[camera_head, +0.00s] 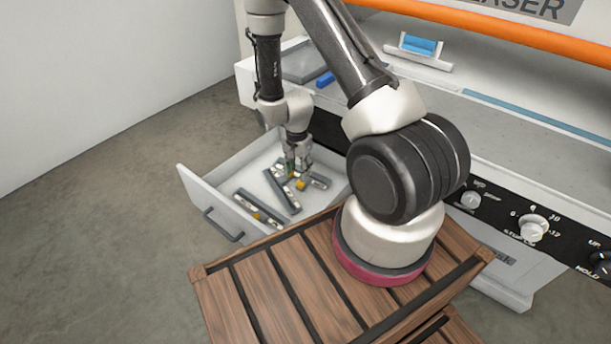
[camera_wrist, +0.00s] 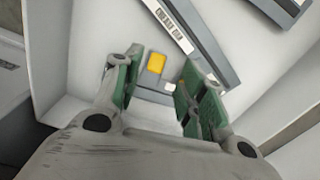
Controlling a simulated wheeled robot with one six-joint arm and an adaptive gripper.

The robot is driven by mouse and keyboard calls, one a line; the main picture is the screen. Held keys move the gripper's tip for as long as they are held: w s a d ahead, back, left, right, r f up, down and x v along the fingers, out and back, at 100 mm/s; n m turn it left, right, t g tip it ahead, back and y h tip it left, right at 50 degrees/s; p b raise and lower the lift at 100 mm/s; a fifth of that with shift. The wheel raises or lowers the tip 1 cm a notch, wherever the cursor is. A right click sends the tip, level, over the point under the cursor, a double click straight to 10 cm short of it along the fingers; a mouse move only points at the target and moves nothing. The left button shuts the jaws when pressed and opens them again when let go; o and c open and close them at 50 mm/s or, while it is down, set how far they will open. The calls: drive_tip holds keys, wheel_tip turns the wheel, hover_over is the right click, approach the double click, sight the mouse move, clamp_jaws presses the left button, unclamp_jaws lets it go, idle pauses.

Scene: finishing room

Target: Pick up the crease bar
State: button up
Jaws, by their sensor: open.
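Several grey bars lie in an open white drawer (camera_head: 207,187); I cannot tell from their small markings which is the crease bar. One bar (camera_head: 318,181) with a yellow patch lies under my gripper (camera_head: 297,170). My gripper points down into the drawer and is open. In the wrist view, its green-padded fingers (camera_wrist: 163,90) stand apart, with a yellow patch (camera_wrist: 156,62) and part of a grey bar between them; the rest is hidden by the gripper. A second bar (camera_head: 281,192) with a white label lies just left, and also shows in the wrist view (camera_wrist: 196,40). A third bar (camera_head: 260,211) lies near the drawer's front.
The drawer's walls stand close around the bars. A brown slatted wooden surface (camera_head: 225,300) is in front, and the machine's control panel with knobs (camera_head: 533,228) is at the right. A blue item (camera_head: 326,79) lies on the machine top. Open floor (camera_head: 90,220) lies left.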

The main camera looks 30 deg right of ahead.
sight(300, 183)
drive_tip(key=shift+w+f+m, duration=0.1)
drive_tip(key=shift+f+m, duration=0.05)
drive_tip(key=shift+m, duration=0.15)
drive_tip(key=f, duration=0.5)
drive_tip(key=d+f, duration=0.1)
drive_tip(key=f, duration=0.1)
drive_tip(key=shift+f, duration=0.2)
drive_tip(key=c, duration=0.8)
